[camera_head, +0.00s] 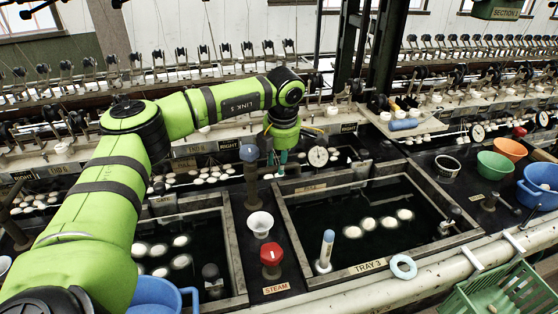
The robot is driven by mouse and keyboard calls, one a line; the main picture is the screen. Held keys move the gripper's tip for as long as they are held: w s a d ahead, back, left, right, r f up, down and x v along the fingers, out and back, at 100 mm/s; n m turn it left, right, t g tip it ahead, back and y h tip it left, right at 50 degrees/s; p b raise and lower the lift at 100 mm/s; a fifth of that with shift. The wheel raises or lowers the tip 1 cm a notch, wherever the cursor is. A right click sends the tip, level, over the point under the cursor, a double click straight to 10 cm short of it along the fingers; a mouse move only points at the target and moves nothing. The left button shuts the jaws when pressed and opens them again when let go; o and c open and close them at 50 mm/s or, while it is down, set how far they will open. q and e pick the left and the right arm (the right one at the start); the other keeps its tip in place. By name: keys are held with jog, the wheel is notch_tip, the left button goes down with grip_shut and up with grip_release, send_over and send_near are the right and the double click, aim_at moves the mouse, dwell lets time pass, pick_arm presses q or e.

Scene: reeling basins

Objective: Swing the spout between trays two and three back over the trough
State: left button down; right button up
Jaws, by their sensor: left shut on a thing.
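Tray three (420,247), with its "TRAY 3" plate, is a framed basin of dark water with several white cocoons. Another framed tray (232,240) lies left of it, partly behind my arm. I cannot tell which channel is the trough. My right gripper is out of view.
A round gauge (318,157) is close right of the gripper. Green (494,165), orange (510,149) and blue (540,185) bowls stand at right. Reeling racks line the back.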

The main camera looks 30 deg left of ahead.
pick_arm(q)
jog(key=s+a+n+g+p, duration=0.1)
jog(key=a+n+g+p, duration=0.2)
jog(key=n, duration=1.4)
jog(key=shift+a+n+p, duration=0.3)
jog(key=shift+a+p, duration=1.8)
jog(key=shift+a, duration=1.4)
jog(key=c, duration=1)
grip_release()
jog(key=v, duration=1.2)
jog(key=shift+a, duration=0.25)
